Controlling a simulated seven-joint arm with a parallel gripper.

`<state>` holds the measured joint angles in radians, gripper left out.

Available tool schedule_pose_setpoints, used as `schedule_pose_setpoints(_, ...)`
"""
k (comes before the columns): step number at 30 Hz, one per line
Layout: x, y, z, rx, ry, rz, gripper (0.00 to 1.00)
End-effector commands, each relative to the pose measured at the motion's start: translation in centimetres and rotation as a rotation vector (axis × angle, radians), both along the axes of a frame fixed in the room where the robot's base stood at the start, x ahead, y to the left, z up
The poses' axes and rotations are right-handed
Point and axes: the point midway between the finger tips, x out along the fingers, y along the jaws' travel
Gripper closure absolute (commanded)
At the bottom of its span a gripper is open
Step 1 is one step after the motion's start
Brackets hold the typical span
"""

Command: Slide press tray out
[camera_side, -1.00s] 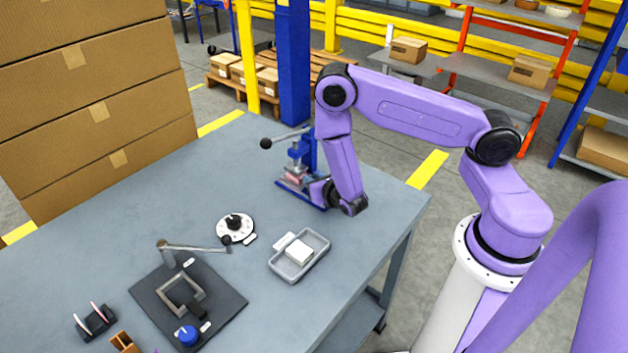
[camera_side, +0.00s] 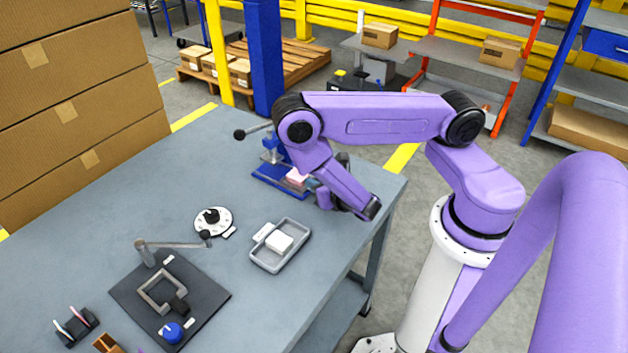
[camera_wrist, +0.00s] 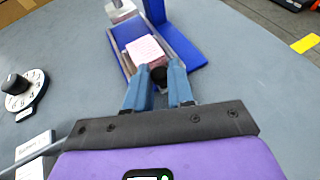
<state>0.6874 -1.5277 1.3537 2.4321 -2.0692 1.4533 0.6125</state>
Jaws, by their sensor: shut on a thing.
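The press (camera_side: 272,150) is a blue lever press with a blue base plate at the back of the table. Its tray carries a pink block (camera_side: 297,176) and sits out from under the ram, toward my gripper. In the wrist view the pink block (camera_wrist: 145,50) rests on the tray (camera_wrist: 181,46), above the blue base plate (camera_wrist: 192,57). My gripper (camera_wrist: 158,86) is shut on the round black knob (camera_wrist: 158,74) at the tray's near end. In the side view my gripper (camera_side: 311,186) is beside the press, its fingertips partly hidden by the arm.
A grey dish (camera_side: 277,252) with a white block, a white dial (camera_side: 213,221) and a black fixture board (camera_side: 200,312) lie nearer on the table. Cardboard boxes (camera_side: 80,110) stand at the left. The table's right edge is close to my gripper.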

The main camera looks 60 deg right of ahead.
Motion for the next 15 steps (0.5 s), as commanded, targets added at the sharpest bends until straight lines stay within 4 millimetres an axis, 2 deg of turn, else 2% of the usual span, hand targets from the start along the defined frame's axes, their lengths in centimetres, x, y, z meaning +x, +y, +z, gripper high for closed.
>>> schedule_pose_setpoints(2,-0.30,-0.10,-0.15,-0.006,0.016,0.003,1.00)
schedule_pose_setpoints(3,-0.30,-0.11,-0.15,-0.007,0.016,0.003,0.71)
schedule_pose_setpoints(15,-0.54,0.14,0.07,-0.006,0.011,0.003,0.70)
